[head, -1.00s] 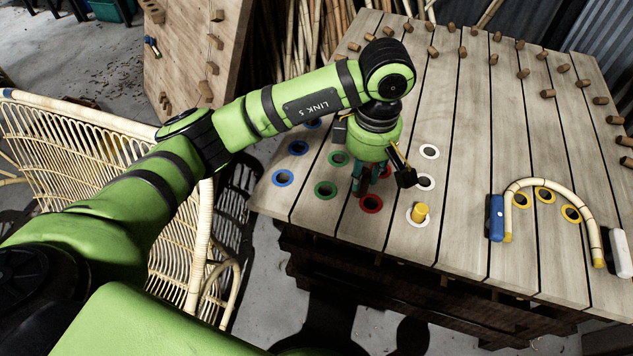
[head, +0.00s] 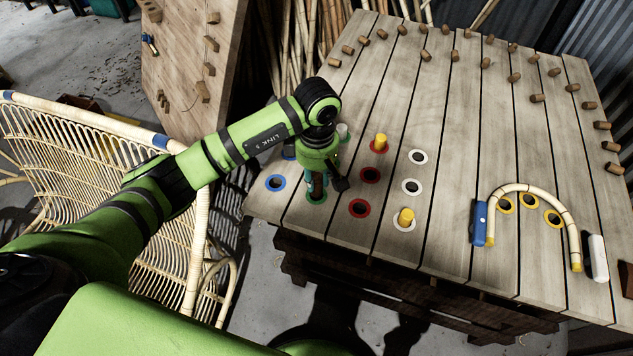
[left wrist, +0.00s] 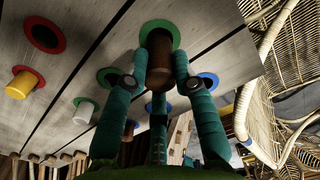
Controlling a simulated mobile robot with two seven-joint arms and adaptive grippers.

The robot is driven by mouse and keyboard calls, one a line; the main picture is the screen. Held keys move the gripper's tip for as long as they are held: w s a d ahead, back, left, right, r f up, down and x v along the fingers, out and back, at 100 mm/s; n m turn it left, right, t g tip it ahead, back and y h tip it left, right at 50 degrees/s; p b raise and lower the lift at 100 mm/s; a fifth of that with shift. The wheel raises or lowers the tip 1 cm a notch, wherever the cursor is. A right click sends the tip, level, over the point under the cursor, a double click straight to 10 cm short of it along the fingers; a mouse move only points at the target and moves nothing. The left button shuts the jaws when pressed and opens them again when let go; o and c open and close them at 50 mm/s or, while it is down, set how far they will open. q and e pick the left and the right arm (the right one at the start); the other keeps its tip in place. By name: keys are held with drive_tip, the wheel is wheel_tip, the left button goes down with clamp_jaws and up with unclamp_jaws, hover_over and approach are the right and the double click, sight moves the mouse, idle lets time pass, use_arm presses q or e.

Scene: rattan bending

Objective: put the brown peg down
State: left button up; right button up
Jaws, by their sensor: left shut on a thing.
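My left gripper (head: 317,196) is at the near green-ringed hole of the plank table. In the left wrist view its teal fingers (left wrist: 163,80) are shut on the brown peg (left wrist: 160,55), one on each side. The peg lines up with the green ring (left wrist: 176,34) and covers its hole. I cannot tell whether its end is inside the hole. In the head view the gripper mostly hides the peg, and part of the green ring (head: 316,199) shows beneath. My right gripper is not in view.
Yellow pegs stand in a red-ringed hole (head: 380,141) and a white-ringed hole (head: 406,215). A pale peg (head: 343,131) stands behind my gripper. A bent rattan arch (head: 530,192) lies at the right between blue and white blocks. A rattan chair (head: 90,160) is left of the table.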

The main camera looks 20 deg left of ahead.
sight(316, 185)
use_arm(q)
wheel_tip(316, 185, down, 3)
drive_tip(key=shift+f+p, duration=0.1)
drive_tip(key=shift+p, duration=0.3)
drive_tip(key=shift+f, duration=0.25)
drive_tip(key=o, duration=1)
drive_tip(key=shift+r, duration=0.1)
drive_tip(key=shift+r, duration=0.25)
wheel_tip(316, 185, up, 11)
drive_tip(key=b, duration=0.3)
drive_tip(key=shift+d+f, duration=0.1)
drive_tip(key=shift+f, duration=0.1)
drive_tip(key=shift+r, duration=0.55)
